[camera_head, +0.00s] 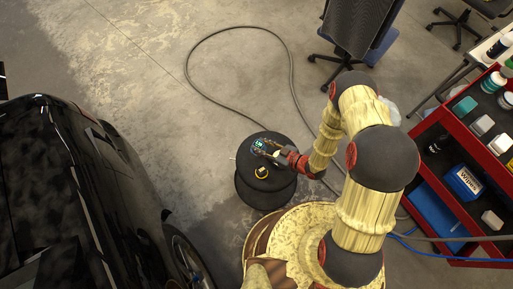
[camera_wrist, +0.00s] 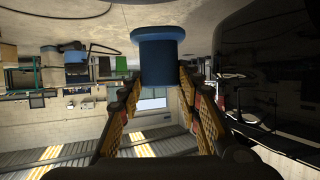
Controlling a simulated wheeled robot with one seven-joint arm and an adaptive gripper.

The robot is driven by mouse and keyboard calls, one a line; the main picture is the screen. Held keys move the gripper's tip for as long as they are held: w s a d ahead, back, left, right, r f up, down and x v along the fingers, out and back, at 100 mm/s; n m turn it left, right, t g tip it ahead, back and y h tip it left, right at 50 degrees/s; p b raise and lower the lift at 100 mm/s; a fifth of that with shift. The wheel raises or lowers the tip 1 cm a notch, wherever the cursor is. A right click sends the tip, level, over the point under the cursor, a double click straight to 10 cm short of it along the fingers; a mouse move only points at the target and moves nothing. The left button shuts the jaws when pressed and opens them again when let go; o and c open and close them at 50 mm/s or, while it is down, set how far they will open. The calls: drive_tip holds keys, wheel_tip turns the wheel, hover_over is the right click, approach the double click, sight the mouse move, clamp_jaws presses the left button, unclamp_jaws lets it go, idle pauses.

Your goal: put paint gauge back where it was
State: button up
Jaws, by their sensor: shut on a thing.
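My gripper (camera_head: 266,147) reaches over the top of a round black stool-like drum (camera_head: 266,192). It is shut on the paint gauge, a small thing that looks blue with flared ends in the wrist view (camera_wrist: 161,48). In the head view the paint gauge (camera_head: 258,143) shows as a small teal and dark patch at the fingertips. The fingers (camera_wrist: 160,77) stand on either side of it. I cannot tell whether it touches the drum top. A small yellow and black thing (camera_head: 261,172) lies on the drum top nearer to me.
A black car (camera_head: 75,190) stands at the left. A red cart (camera_head: 470,160) with bottles and boxes is at the right. An office chair (camera_head: 355,35) stands behind, and a dark cable (camera_head: 215,35) loops over the floor. The concrete floor left of the drum is clear.

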sight(257, 144)
drive_tip(key=w+f, duration=0.1)
drive_tip(key=a+f+b, duration=0.1)
drive_tip(key=f, duration=0.1)
drive_tip(key=w+a+f, duration=0.1)
drive_tip(key=shift+w+f, duration=0.2)
drive_tip(key=shift+w, duration=0.15)
drive_tip(key=shift+w+a+f+b, duration=0.15)
drive_tip(key=shift+f+b, duration=0.4)
drive_tip(key=shift+f, duration=0.4)
drive_tip(key=shift+w+f+b, duration=0.1)
drive_tip(key=shift+f+b, duration=0.4)
drive_tip(key=shift+f, duration=0.4)
drive_tip(key=shift+f, duration=0.15)
drive_tip(key=o, duration=1.3)
drive_tip(key=shift+r, duration=0.2)
drive_tip(key=p+v, duration=0.3)
drive_tip(key=v, duration=0.9)
